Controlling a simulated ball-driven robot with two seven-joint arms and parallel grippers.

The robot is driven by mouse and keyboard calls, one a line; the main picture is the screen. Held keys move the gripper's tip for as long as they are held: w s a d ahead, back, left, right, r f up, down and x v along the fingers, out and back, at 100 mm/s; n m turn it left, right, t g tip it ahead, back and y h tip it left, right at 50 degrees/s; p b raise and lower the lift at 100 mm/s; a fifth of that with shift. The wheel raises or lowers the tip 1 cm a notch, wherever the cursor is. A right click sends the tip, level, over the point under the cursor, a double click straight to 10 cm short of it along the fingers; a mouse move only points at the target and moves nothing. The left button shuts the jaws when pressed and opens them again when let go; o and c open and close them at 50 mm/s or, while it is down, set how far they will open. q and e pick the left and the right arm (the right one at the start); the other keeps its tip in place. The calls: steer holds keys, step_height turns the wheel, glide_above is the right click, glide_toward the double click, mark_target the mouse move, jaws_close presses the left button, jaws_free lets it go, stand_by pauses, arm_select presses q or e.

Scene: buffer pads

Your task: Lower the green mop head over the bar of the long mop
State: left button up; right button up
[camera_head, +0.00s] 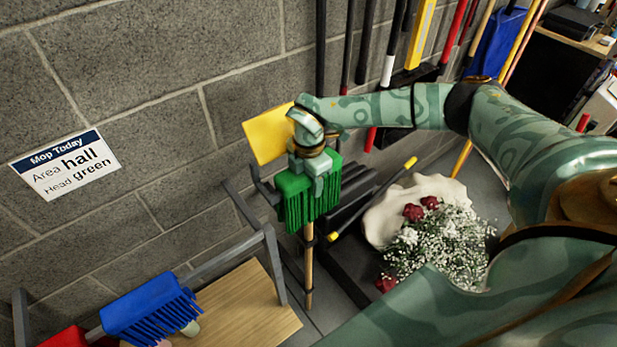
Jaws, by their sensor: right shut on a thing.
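My right gripper (316,172) reaches in from the right and is shut on the green mop head (297,204). The head is a green block with strands hanging down. It hangs upright near the wall, in front of a dark metal bracket. A wooden pole (309,270) shows directly below the strands and runs down towards the floor. The strands hide its upper end, so I cannot see the bar or tell whether the head is around it. My left gripper is not in view.
A yellow panel (267,136) is behind my gripper. A wall sign (66,164) reads "Mop Today, Area hall, Head green". A blue mop head (150,306) and a red one (65,339) are at lower left, near a wooden board (245,308). White flowers (440,240) stand to the right.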

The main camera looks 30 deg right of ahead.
steer(key=shift+s+f, duration=0.1)
steer(key=shift+f, duration=0.3)
stand_by(0.6)
steer(key=o, duration=1.2)
step_height(320, 180, up, 16)
steer(key=shift+r, duration=0.15)
steer(key=shift+a, duration=0.1)
